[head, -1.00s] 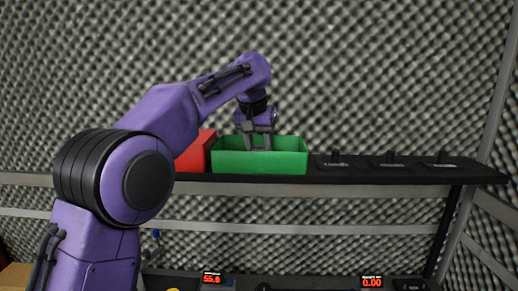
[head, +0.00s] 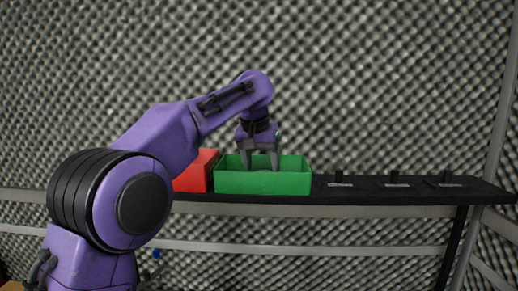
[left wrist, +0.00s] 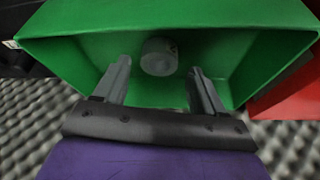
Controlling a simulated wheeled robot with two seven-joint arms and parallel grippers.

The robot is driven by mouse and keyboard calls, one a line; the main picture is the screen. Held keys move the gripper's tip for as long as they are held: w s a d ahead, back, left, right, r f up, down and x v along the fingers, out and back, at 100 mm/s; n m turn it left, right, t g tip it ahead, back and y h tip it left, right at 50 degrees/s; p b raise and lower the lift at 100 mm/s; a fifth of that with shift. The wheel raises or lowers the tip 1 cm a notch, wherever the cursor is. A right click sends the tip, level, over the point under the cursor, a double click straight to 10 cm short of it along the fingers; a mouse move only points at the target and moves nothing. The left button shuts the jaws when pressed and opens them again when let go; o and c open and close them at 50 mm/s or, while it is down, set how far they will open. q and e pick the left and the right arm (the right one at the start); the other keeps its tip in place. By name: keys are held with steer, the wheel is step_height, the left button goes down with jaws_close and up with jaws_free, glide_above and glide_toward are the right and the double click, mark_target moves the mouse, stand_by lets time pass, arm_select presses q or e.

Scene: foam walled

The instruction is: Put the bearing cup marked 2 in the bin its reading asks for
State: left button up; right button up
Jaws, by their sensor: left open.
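The green bin (head: 262,183) stands on the dark shelf, and my left gripper (head: 260,166) reaches down into it. In the left wrist view the left gripper (left wrist: 160,88) is open, its two fingers spread apart inside the green bin (left wrist: 90,22). A grey round cup (left wrist: 159,56) is in the bin, beyond and between the fingertips, with a gap on both sides. No mark on it can be read. In the head view the bin's front wall hides the cup. My right gripper is not in view.
A red bin (head: 196,172) stands directly left of the green one, partly behind my left arm. Right of the green bin the shelf (head: 420,197) holds several small dark pieces with labels. A foam wall (head: 400,80) closes off the back.

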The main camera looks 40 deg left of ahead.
arm_select(q)
steer(key=v, duration=0.9)
steer(key=shift+s+r, duration=0.25)
steer(key=shift+s+d, duration=0.1)
